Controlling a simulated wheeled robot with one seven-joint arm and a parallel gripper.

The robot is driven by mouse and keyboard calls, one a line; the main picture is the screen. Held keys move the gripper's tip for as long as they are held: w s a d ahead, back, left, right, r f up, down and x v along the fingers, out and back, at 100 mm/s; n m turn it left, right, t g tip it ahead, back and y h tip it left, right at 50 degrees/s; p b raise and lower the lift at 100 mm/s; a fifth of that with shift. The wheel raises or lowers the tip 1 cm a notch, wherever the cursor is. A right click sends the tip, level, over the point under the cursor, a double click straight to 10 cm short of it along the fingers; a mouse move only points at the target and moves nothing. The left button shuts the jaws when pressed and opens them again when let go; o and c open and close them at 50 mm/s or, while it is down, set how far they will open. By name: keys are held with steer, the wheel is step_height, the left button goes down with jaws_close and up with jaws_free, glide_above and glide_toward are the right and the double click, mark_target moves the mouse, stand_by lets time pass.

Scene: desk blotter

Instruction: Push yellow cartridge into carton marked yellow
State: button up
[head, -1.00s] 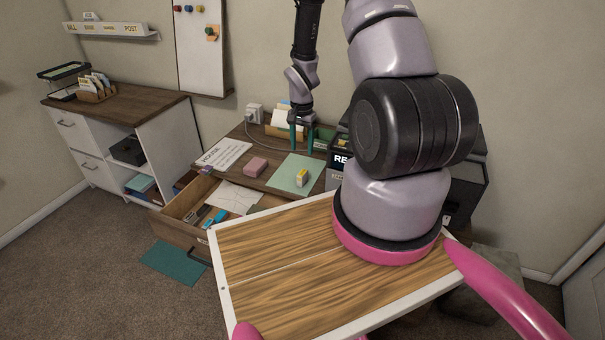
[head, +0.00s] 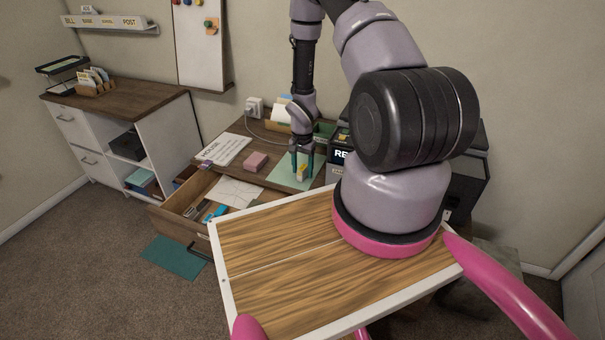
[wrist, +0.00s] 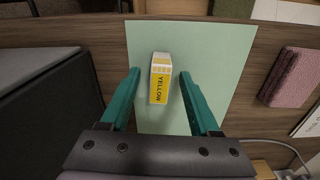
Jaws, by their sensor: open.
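The yellow cartridge (wrist: 160,80), a small box with a white end and the word YELLOW, is on the pale green blotter (wrist: 228,60). In the head view the cartridge (head: 302,171) shows between my fingers. My gripper (wrist: 160,78) is open, its teal fingers on either side of the cartridge with a gap on each side. It also shows in the head view (head: 302,164) over the blotter (head: 284,176). I cannot make out a carton marked yellow.
A pink block (head: 256,161) and a white labelled board (head: 224,149) lie left of the blotter. A dark box marked RE (head: 338,156) stands close on the right. An open drawer (head: 185,212) with stationery juts out in front.

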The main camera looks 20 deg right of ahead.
steer(key=shift+f, duration=0.1)
jaws_close()
